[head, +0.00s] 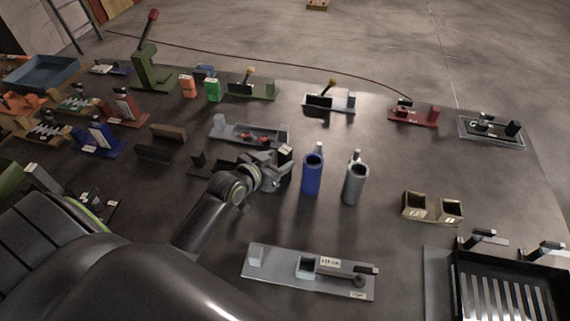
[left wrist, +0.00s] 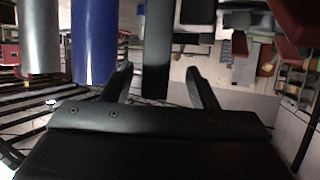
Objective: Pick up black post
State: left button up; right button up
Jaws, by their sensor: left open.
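My left gripper (head: 282,168) reaches in from the left over the dark table, with its fingers pointing away from me. In the left wrist view its two fingers (left wrist: 160,88) are spread apart. A black post (left wrist: 156,45) stands upright in the gap between them, with space visible on both sides. In the head view a small dark block with a pale top, which looks like the post (head: 285,153), shows at the fingertips. Its lower part is hidden by the gripper. My right gripper is not in view.
A blue bottle (head: 312,174) and a grey bottle (head: 355,184) stand close to the right of the gripper. A grey tray with red parts (head: 229,129) lies behind it. A grey fixture plate (head: 280,271) lies in front. A black slotted bin (head: 505,300) stands at lower right.

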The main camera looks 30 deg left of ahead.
pick_arm(q)
jog(key=shift+w+d+f, duration=0.1)
jog(key=shift+w+d, duration=0.05)
jog(key=shift+w, duration=0.35)
jog(key=p+x, duration=0.1)
jog(key=x, duration=0.2)
jog(key=shift+d, duration=0.15)
jog(key=shift+w+f, duration=0.3)
jog(key=shift+w, duration=0.25)
grip_shut()
